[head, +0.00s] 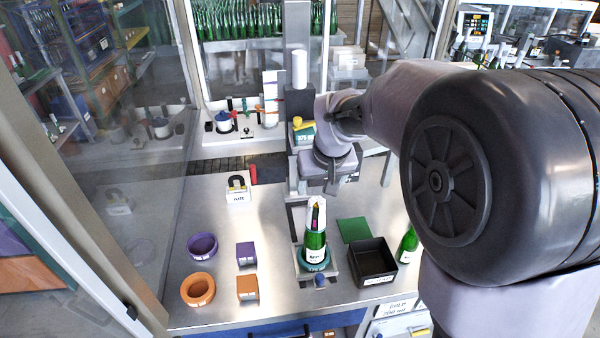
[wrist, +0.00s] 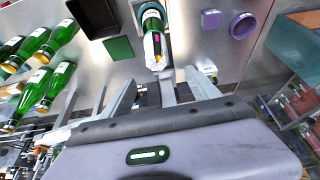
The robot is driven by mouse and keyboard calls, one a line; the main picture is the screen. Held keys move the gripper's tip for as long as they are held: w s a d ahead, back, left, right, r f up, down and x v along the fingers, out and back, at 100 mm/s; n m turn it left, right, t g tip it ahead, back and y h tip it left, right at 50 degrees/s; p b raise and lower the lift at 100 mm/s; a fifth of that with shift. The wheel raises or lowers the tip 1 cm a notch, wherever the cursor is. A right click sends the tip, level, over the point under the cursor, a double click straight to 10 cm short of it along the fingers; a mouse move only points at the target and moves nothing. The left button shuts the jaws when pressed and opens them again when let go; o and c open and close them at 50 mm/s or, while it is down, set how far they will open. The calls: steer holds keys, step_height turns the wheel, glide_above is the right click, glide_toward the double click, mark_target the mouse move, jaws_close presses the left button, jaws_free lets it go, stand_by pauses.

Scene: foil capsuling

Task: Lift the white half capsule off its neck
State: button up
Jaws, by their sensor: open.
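A green bottle (head: 315,250) stands upright in a holder (head: 302,268) on the steel bench. The white half capsule (head: 322,203) sits around the upper neck, with a dark and pink strip of neck showing beside it. In the wrist view the white half capsule (wrist: 156,53) points toward my gripper, and the bottle (wrist: 152,22) shows behind it. My gripper (wrist: 160,78) is open and empty, its two fingers apart and short of the capsule. In the head view my gripper (head: 328,180) is above and behind the bottle; its fingertips are hard to make out.
A black tray (head: 372,265) and a green square (head: 354,230) lie right of the bottle. Purple and orange rings (head: 198,290) and blocks (head: 247,290) lie left. Another green bottle (head: 408,243) stands at the right, near my arm. A white AIR block (head: 238,195) stands at the back left.

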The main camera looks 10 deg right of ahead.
mark_target(316, 199)
steer(key=x, duration=0.7)
steer(key=shift+w+d+f, duration=0.15)
steer(key=shift+w+f, duration=0.05)
steer(key=shift+w, duration=0.05)
steer(key=x, duration=0.6)
steer(key=shift+s+d+f, duration=0.1)
steer(key=shift+s, duration=0.35)
steer(key=shift+c, duration=0.9)
steer(key=c, duration=0.7)
